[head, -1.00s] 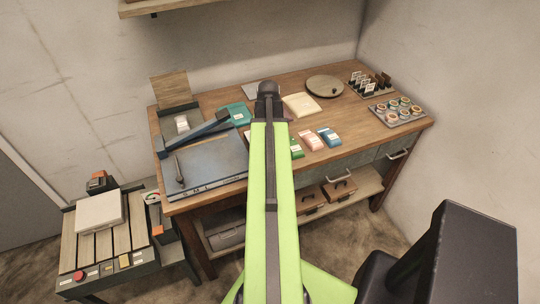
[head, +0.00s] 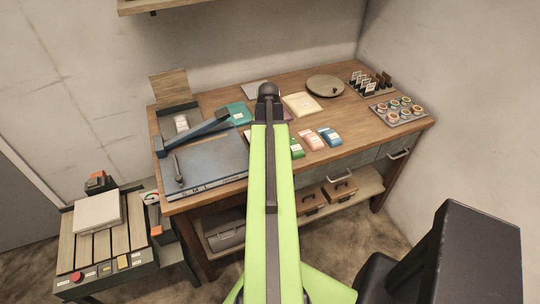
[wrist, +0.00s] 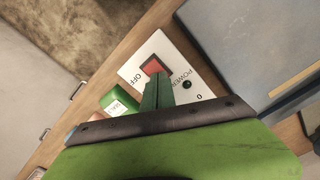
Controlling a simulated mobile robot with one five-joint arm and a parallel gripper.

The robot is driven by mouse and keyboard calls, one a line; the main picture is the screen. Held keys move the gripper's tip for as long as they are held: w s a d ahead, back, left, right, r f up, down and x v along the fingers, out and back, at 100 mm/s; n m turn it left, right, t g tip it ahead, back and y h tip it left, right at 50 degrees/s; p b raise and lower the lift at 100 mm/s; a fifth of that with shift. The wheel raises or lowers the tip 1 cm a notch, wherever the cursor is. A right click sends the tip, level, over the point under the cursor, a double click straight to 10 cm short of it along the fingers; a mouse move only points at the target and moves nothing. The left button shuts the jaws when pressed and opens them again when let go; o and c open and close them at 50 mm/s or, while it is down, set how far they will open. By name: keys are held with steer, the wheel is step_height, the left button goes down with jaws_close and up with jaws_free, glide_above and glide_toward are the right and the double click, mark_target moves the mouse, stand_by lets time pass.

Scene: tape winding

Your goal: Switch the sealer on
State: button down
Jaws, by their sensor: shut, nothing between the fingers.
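A white power plate (wrist: 188,65) with a red rocker switch (wrist: 153,66) shows in the wrist view. It is marked POWER, OFF and 0, and a small dark dot sits beside the rocker. My gripper (wrist: 157,80) is shut and empty, its dark green fingertips right at the rocker's edge and covering part of the plate. I cannot tell whether they touch it. In the head view my gripper (head: 269,100) is over the wooden table, and my arm hides the plate. I cannot tell which machine the plate belongs to.
Green, pink (head: 312,140) and blue (head: 329,136) packets lie right of my arm. A blue-grey board with a lever arm (head: 205,162) lies on the left. A slatted machine (head: 118,236) with a red button and gauge stands lower left. The table's front edge is close.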

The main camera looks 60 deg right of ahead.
step_height(320, 180, up, 7)
steer(key=p, duration=0.7)
steer(key=shift+f, duration=0.1)
steer(key=shift+w, duration=0.1)
